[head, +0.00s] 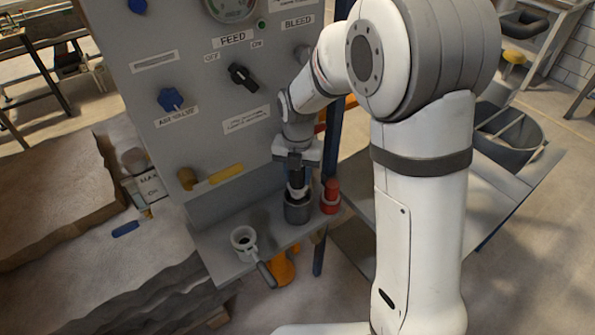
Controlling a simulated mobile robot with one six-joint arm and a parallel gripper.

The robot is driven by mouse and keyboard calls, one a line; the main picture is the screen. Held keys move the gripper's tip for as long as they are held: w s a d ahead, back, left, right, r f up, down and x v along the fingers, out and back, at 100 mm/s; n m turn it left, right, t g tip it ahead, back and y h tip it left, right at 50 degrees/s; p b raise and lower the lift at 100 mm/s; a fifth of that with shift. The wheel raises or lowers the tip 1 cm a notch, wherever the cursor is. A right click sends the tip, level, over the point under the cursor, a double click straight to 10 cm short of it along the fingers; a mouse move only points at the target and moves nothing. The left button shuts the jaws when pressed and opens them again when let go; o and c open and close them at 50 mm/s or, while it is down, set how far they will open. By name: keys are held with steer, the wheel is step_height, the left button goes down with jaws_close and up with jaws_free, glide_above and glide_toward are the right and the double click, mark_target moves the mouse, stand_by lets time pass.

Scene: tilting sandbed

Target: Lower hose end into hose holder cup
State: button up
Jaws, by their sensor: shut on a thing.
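My gripper (297,176) points down in front of the grey panel. It is shut on the hose end (298,190), a dark piece with a pale lower part. The hose end is upright over the mouth of a dark grey cup (298,212), which looks like the hose holder cup and stands on the panel's shelf. The pale tip meets the cup's rim in the picture; I cannot tell whether it is inside or just above. The fingers partly hide the hose end's upper part.
A red fitting (331,196) stands close right of the cup. A ring-shaped piece with a handle (245,241) sits on the shelf (215,258) to the left. The panel (205,120) with knobs rises behind. A yellow bar (226,174) is on its lower part.

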steer(key=o, duration=1.3)
step_height(320, 180, up, 8)
steer(key=shift+f+b, duration=0.1)
steer(key=shift+b, duration=0.2)
